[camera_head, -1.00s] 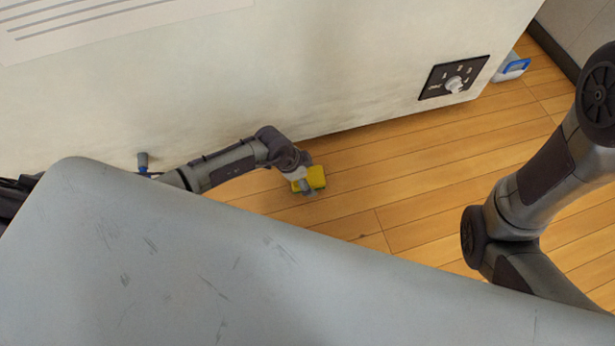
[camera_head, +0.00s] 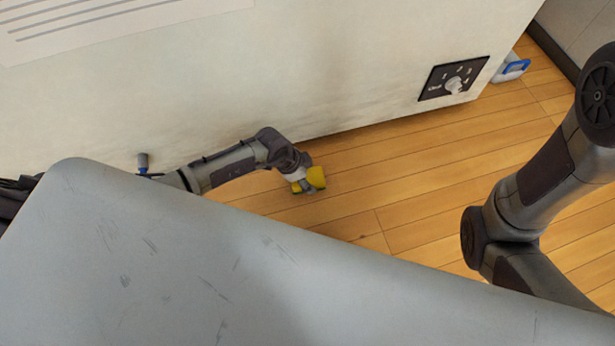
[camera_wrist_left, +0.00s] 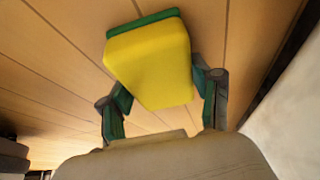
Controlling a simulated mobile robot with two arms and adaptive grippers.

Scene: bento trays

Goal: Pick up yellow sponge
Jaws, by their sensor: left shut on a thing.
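The yellow sponge (camera_head: 317,177) is at the end of my left arm in the head view, near the base of the white machine. In the left wrist view the yellow sponge (camera_wrist_left: 150,65) has a dark green layer along its far edge. My left gripper (camera_wrist_left: 160,95) is shut on the sponge, with one finger on each side of it.
A large white machine (camera_head: 330,70) with a dial panel (camera_head: 452,79) stands behind my left arm. A grey surface (camera_head: 170,260) fills the lower left. A white container with a blue handle (camera_head: 515,67) sits at the far right. The wooden floor (camera_head: 400,180) between is clear.

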